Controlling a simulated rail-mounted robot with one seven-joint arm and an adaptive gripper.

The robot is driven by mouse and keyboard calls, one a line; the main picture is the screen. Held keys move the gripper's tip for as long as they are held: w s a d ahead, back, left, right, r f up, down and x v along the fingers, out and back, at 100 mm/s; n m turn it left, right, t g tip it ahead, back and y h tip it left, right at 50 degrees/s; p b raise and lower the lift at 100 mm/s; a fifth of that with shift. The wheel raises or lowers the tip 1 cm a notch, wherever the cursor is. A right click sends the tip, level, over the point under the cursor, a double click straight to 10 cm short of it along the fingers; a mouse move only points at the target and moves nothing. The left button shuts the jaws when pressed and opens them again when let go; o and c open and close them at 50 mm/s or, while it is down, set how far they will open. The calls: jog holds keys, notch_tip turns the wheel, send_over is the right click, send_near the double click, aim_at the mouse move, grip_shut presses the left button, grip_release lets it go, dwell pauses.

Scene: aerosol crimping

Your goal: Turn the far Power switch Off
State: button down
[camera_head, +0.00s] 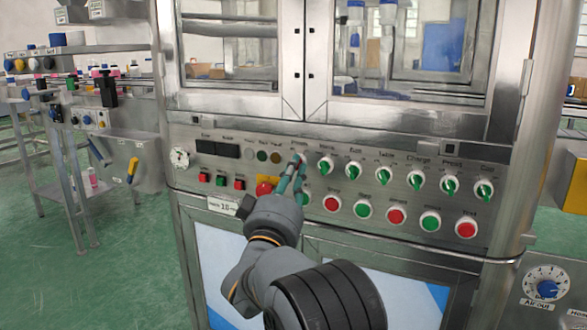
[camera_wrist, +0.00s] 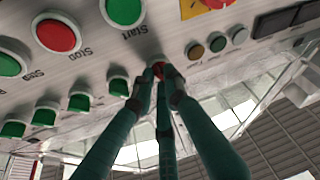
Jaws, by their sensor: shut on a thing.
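The Power switch (camera_wrist: 158,67) is the first knob in the upper row of rotary switches on the steel panel. In the wrist view a bit of red shows on it between my fingertips. My gripper (camera_head: 297,164) reaches up to the panel with its green fingers closed around this knob. It also shows in the wrist view (camera_wrist: 157,78), with the fingertips together on the switch. The fingers cover most of the knob, so I cannot tell which way its handle points.
Close right of the Power switch is the green Home switch (camera_head: 325,166), followed by several similar green knobs. Below are red and green push buttons, including a red one (camera_head: 331,204). A red emergency stop (camera_head: 264,188) on yellow sits at the lower left. Small indicator lamps (camera_head: 262,156) lie left.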

jog(key=shift+n+y, duration=0.4)
jog(key=shift+n, duration=0.3)
jog(key=c, duration=1.7)
grip_release()
jog(key=shift+c, duration=0.2)
jog(key=v, duration=1.2)
